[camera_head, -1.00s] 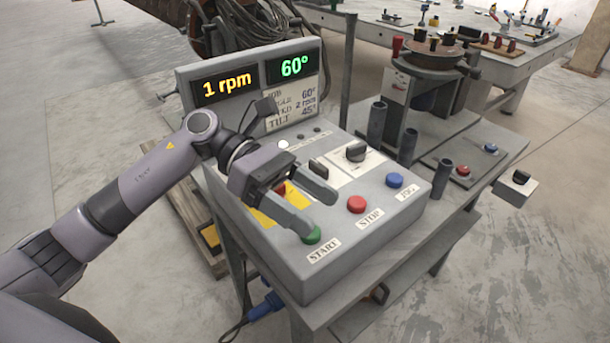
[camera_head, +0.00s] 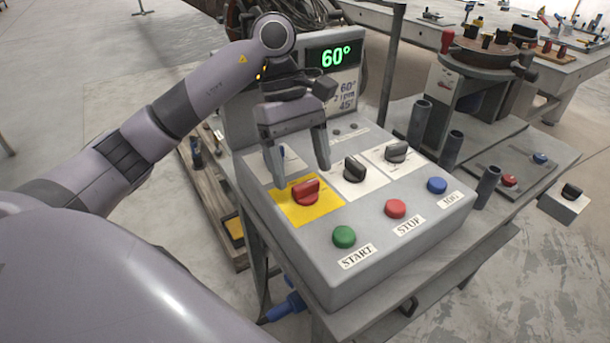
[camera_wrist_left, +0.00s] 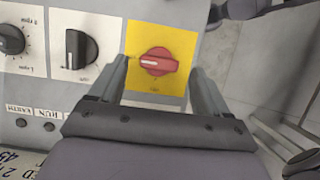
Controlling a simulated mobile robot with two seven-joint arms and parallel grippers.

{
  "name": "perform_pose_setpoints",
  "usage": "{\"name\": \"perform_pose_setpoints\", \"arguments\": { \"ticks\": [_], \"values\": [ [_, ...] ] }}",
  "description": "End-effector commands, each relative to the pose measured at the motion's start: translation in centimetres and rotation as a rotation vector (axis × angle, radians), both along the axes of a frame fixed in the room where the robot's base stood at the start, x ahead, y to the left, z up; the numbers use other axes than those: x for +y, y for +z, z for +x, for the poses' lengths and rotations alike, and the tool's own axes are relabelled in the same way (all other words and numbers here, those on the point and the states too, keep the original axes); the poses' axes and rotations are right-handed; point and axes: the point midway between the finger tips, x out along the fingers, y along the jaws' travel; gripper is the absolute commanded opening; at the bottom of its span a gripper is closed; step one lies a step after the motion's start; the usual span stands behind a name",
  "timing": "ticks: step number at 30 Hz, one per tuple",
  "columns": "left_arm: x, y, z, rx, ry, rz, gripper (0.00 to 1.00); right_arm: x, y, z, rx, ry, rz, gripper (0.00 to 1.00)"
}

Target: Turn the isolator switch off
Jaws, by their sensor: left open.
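The isolator switch (camera_head: 305,192) is a red rotary knob on a yellow plate (camera_head: 327,212), at the left of the grey control box's sloped face. My left gripper (camera_head: 300,176) is open, with its fingers pointing down, at or just above the knob. In the left wrist view the red knob (camera_wrist_left: 158,62) lies between and slightly beyond the two fingertips (camera_wrist_left: 160,75), with a white mark on its left half. Contact between fingers and knob does not show. My right gripper is not in view.
Two black knobs (camera_head: 355,168) (camera_head: 396,151) sit right of the isolator. Green START (camera_head: 344,237), red STOP (camera_head: 395,209) and blue JOG (camera_head: 437,185) buttons line the front. The display (camera_head: 336,56) reads 60°. Dark upright posts (camera_head: 488,187) stand at the right.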

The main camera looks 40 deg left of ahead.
Motion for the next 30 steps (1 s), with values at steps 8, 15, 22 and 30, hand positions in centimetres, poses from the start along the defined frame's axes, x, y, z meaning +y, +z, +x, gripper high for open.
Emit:
{"name": "perform_pose_setpoints", "arguments": {
  "ticks": [8,15,22,30],
  "values": [
    [-0.9,-2.1,-0.3,0.000,0.000,-0.002,0.77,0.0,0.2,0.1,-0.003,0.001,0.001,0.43],
    [-0.9,-2.1,-0.3,0.000,0.000,-0.002,0.77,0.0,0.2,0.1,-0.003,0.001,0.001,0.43],
    [-0.9,-2.1,-0.3,0.000,0.000,-0.002,0.21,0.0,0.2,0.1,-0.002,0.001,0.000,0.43],
    [-0.8,-2.2,-0.4,0.000,0.028,-0.001,0.21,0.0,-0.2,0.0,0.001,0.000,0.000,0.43]
  ]
}}
